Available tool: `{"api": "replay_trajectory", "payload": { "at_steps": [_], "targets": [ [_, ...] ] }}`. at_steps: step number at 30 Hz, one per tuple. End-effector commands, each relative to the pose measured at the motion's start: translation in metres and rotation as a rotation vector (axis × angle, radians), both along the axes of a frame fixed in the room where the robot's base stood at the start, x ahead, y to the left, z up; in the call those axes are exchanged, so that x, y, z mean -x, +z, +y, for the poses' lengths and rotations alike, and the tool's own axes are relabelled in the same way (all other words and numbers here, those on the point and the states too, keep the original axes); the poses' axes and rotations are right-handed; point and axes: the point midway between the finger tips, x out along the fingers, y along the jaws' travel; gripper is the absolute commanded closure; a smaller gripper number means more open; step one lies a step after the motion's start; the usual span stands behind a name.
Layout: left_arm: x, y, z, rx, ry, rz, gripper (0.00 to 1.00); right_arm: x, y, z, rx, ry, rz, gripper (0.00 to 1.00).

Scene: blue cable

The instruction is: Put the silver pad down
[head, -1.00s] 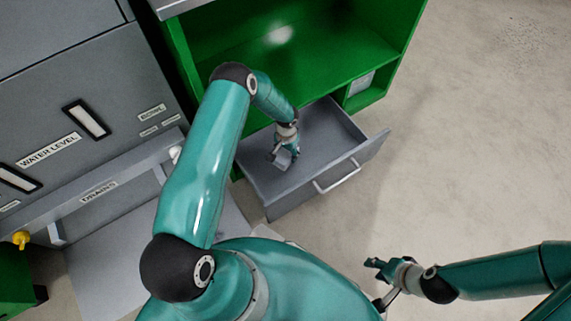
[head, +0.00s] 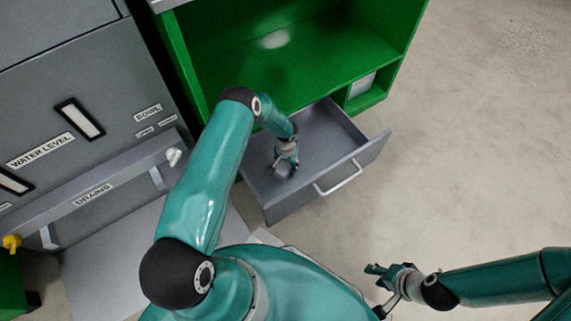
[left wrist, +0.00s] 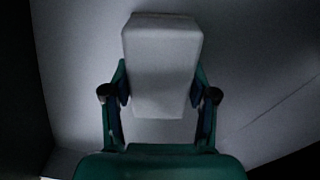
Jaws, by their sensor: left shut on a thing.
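The silver pad (left wrist: 160,65) is a pale grey block in the left wrist view, held between the two fingers of my left gripper (left wrist: 160,98). In the head view my left gripper (head: 287,166) is low inside the open grey drawer (head: 325,130), and the pad (head: 282,172) shows small below it. A grey surface lies behind the pad in the wrist view; I cannot tell whether the pad touches it. My right gripper (head: 376,275) is outside the drawer, over the floor; its fingers are too small to judge.
The drawer is pulled out below a green cabinet (head: 300,75), with its handle (head: 340,178) at the front. A grey machine (head: 80,90) with labels stands at the left. Much of the drawer's right part looks bare. The floor (head: 480,150) at the right is clear.

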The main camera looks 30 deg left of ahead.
Motion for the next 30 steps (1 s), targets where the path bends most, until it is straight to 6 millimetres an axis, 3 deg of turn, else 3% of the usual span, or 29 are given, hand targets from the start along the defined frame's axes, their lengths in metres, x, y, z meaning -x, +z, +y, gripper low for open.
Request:
{"api": "replay_trajectory", "payload": {
  "at_steps": [1, 5, 17, 23, 30],
  "targets": [
    [0.000, -0.001, 0.000, 0.000, 0.000, 0.000, 0.37, 0.000, -0.001, 0.000, 0.000, 0.000, 0.000, 0.61],
    [0.000, -0.001, 0.000, 0.000, 0.000, 0.000, 0.17, 0.000, -0.001, 0.000, 0.000, 0.000, 0.000, 0.61],
    [0.000, 0.003, 0.000, 0.000, 0.000, 0.000, 0.17, 0.000, 0.004, 0.000, 0.000, 0.000, 0.000, 0.61],
    [-0.001, 0.031, 0.000, 0.000, 0.000, -0.001, 0.17, 0.000, 0.015, 0.000, 0.000, 0.000, 0.000, 0.61],
    [-0.001, 0.081, 0.001, -0.001, 0.000, -0.002, 0.17, 0.000, 0.032, 0.000, 0.000, 0.000, 0.000, 0.61]
  ]
}}
